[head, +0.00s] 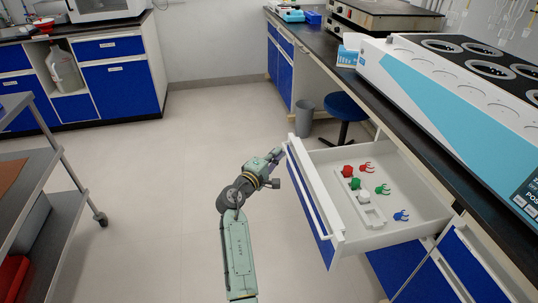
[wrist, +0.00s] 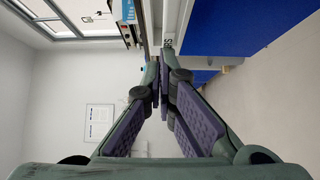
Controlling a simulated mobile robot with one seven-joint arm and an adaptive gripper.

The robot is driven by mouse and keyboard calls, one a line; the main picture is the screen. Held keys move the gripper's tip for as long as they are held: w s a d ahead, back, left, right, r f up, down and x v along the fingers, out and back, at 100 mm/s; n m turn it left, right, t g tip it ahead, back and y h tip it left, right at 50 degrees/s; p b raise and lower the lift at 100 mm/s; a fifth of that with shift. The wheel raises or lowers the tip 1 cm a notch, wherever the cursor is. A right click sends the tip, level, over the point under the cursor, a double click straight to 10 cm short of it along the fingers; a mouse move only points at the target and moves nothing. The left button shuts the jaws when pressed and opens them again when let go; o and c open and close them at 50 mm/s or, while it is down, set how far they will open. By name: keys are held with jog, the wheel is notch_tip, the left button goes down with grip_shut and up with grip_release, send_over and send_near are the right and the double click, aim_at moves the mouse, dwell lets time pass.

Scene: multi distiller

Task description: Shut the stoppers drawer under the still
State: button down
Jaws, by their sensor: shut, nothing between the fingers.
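The stoppers drawer (head: 405,228) is pulled far out from under the bench in the head view. It has a white body, a blue front and a long white handle bar (head: 318,190). Inside lie a white rack with red, green and white stoppers (head: 355,184), and loose red, green and blue clips (head: 383,189). The still (head: 440,90), white and light blue with round black-topped wells, stands on the bench above. My gripper (head: 277,153) is shut and empty at the far end of the drawer front. Whether it touches the drawer is unclear. Its fingertips (wrist: 165,62) meet in the wrist view.
A blue stool (head: 345,107) and a grey bin (head: 304,118) stand beyond the drawer. Blue cabinets (head: 118,85) line the back left. A grey cart (head: 50,180) stands at the left. The floor (head: 160,210) between cart and drawer is clear.

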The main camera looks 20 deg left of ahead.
jog(key=w+d, duration=0.9)
jog(key=d, duration=0.5)
jog(key=w+d, duration=1)
jog(key=d, duration=0.5)
jog(key=shift+w, duration=0.25)
jog(key=shift+d+r, duration=0.1)
jog(key=shift+d, duration=0.05)
